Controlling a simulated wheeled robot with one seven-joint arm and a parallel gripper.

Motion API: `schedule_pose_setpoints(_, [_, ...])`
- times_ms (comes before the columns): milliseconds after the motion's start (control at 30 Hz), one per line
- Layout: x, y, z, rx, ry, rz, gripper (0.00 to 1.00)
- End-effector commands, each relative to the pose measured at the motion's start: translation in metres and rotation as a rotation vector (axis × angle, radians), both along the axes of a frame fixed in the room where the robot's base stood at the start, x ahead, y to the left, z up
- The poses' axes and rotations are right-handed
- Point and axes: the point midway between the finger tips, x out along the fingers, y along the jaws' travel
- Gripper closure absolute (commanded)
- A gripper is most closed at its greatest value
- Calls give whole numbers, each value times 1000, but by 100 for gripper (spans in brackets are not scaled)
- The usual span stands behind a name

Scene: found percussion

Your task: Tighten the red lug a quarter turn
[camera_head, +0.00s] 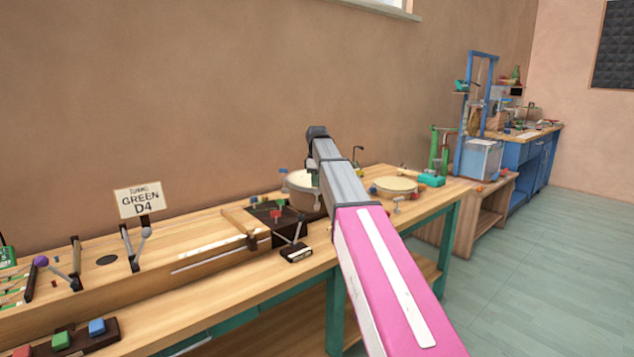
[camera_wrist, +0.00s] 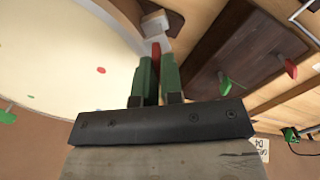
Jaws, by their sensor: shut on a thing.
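The red lug (camera_wrist: 156,49) shows in the wrist view at the drum's rim, between the tips of my gripper's green fingers. My gripper (camera_wrist: 157,60) is shut on it, and the fingers cover its lower part. The drum's cream head (camera_wrist: 60,60) fills the left of the wrist view. In the head view the drum (camera_head: 298,187) stands on the bench, partly behind my arm. My gripper is hidden there. A green lug (camera_wrist: 7,117) sits at the head's left edge.
A dark board (camera_wrist: 235,45) beside the drum carries a green key (camera_wrist: 224,84) and a red key (camera_wrist: 291,68). A second, shallow drum (camera_head: 394,185) stands to the right on the bench. A sign (camera_head: 139,200) reads "TUNING GREEN D4". Open floor (camera_head: 530,270) lies right of the bench.

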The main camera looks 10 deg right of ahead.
Motion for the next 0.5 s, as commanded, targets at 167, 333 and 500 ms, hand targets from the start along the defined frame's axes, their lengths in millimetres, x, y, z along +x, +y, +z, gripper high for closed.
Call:
schedule_pose_setpoints(167, [0,0,0,0,0,-80,100])
schedule_pose_setpoints(333, [0,0,1,0,0,-208,100])
schedule_pose_setpoints(500, [0,0,1,0,0,-367,100])
